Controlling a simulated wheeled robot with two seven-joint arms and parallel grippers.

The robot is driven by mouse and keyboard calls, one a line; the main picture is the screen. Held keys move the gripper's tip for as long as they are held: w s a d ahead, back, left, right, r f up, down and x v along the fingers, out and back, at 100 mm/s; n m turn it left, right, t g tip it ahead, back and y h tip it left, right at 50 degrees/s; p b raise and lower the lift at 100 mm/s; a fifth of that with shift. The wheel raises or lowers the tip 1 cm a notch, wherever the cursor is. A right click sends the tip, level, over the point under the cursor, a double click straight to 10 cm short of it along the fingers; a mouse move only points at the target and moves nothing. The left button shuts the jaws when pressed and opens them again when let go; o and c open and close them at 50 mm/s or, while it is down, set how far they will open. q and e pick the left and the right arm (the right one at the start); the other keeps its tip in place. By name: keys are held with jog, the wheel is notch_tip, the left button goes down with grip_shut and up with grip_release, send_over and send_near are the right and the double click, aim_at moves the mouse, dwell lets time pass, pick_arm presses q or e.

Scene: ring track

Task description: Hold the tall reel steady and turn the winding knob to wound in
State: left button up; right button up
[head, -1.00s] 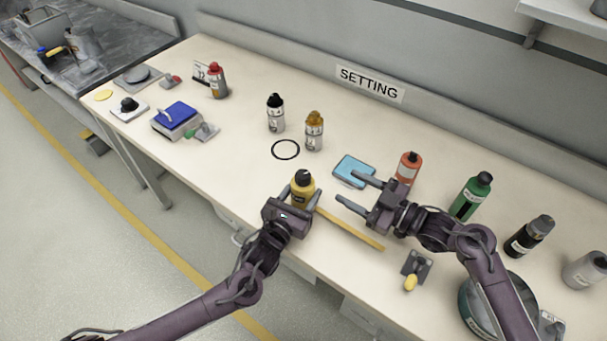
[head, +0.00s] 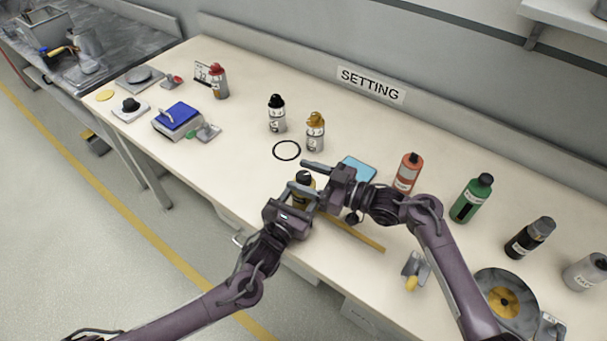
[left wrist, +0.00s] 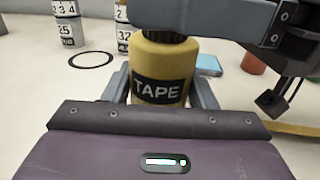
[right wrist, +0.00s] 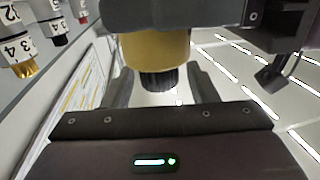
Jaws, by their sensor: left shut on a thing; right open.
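The tall reel is a yellow, bottle-like body (left wrist: 158,65) labelled TAPE, upright near the table's front edge; it also shows in the right wrist view (right wrist: 155,48). Its black ridged winding knob (right wrist: 158,79) is on top and also shows in the head view (head: 304,176). My left gripper (left wrist: 158,88) is shut on the reel's body, one finger on each side. My right gripper (right wrist: 160,88) is open, with its fingers either side of the knob and visible gaps. The right gripper partly hides the reel's top in the head and left wrist views. I see no readable mark for the knob's setting.
A wooden strip (head: 358,237) lies right of the reel. A light-blue pad (head: 358,168) and orange bottle (head: 408,172) stand behind and right. A black ring (head: 287,150) and two grey-bodied bottles (head: 276,114) (head: 315,131) are behind.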

jog(key=shift+w+a, duration=0.15)
jog(key=shift+a, duration=0.1)
jog(key=c, duration=1)
jog(key=shift+o, duration=0.2)
jog(key=shift+m+t+h, duration=0.3)
jog(key=shift+t, duration=0.1)
jog(key=m+t+h, duration=0.2)
jog(key=m+t, duration=0.1)
jog(key=t, duration=0.1)
jog(key=shift+a+h, duration=0.1)
jog(key=shift+h, duration=0.3)
jog(key=m+t+h, duration=0.2)
jog(key=h, duration=0.1)
jog(key=m+t+h, duration=0.2)
jog(key=m+h, duration=0.1)
jog(key=shift+m+t+h, duration=0.3)
jog(key=shift+h, duration=0.4)
